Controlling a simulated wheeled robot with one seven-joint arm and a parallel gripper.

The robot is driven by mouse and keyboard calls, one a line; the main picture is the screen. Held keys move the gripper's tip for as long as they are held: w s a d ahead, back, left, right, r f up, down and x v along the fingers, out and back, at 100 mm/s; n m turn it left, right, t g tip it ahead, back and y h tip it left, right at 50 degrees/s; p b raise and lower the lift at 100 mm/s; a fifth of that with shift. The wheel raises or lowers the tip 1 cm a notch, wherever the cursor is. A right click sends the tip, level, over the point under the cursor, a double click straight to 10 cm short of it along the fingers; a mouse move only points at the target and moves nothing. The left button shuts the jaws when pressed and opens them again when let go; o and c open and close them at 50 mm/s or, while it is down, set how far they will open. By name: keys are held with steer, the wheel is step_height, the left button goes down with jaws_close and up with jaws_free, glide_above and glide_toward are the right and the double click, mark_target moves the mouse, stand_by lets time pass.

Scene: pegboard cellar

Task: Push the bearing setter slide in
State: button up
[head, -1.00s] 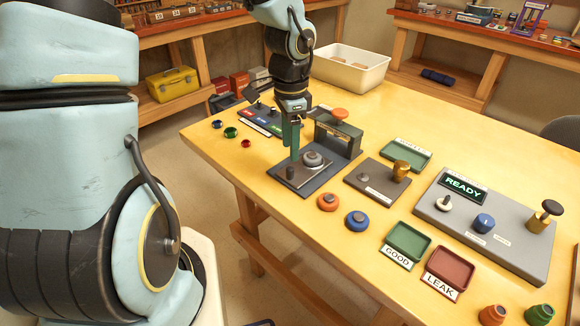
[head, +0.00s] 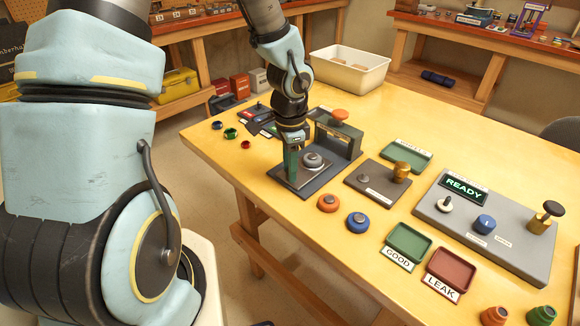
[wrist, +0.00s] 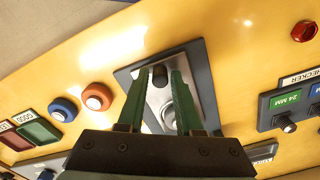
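The bearing setter (head: 352,152) is a dark frame with an orange knob on top, on a dark base plate. Its slide (head: 313,176) is a grey plate sticking out at the front, carrying a round grey metal piece (head: 313,160). The slide's dark upright knob (wrist: 158,76) shows in the wrist view. My gripper (head: 290,172) is low over the slide, pointing down. In the wrist view its two green fingers (wrist: 160,82) stand on either side of the knob, with a gap that looks clear. In the head view the gripper hides the knob.
A grey block with a brass knob (head: 401,171) stands right of the setter. Orange (head: 328,203) and blue (head: 357,222) round parts lie in front. GOOD (head: 408,240) and LEAK (head: 449,270) trays and a READY tester (head: 526,252) are farther right. A size checker (head: 258,112) stands behind left.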

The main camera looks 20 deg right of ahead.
jaws_close()
stand_by(1.0)
